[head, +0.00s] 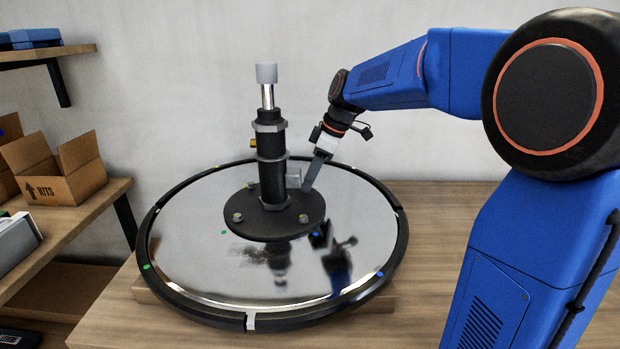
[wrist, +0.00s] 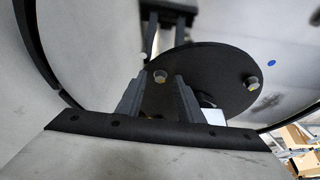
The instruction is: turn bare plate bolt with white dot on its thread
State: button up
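A round black plate (head: 270,232) at the foot of a black column (head: 272,165) bears several bolts. Two silver bolts show on its front side, one at the left (head: 238,217) and one at the right (head: 303,218). My gripper (head: 308,187) points down at the plate's back right edge, beside the column. In the wrist view my fingers (wrist: 160,88) stand apart, with a bolt (wrist: 160,76) seen in the gap between their tips. Contact cannot be told. Another bolt (wrist: 252,82) is to the right. I cannot make out a white dot on any thread.
The plate is on a large mirror-like disc (head: 190,250) with a black rim, on a wooden bench (head: 450,215). Coloured dots, including a blue one (head: 380,273), mark the disc. A grey block (head: 293,178) is close to my fingers. Shelves with boxes (head: 60,170) stand left.

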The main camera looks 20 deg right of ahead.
jog(key=shift+c, duration=0.7)
grip_shut()
jog(key=m, duration=0.2)
jog(key=m+t+h, duration=0.1)
jog(key=m, duration=0.2)
jog(key=shift+s+a+m+t, duration=0.2)
jog(key=shift+s+m+t, duration=0.05)
jog(key=shift+m+t, duration=0.05)
jog(key=m+h, duration=0.1)
jog(key=m, duration=0.1)
jog(key=m+t+h, duration=0.1)
jog(key=m, duration=0.2)
jog(key=shift+a, duration=0.2)
jog(key=shift+m, duration=0.3)
jog(key=shift+h, duration=0.3)
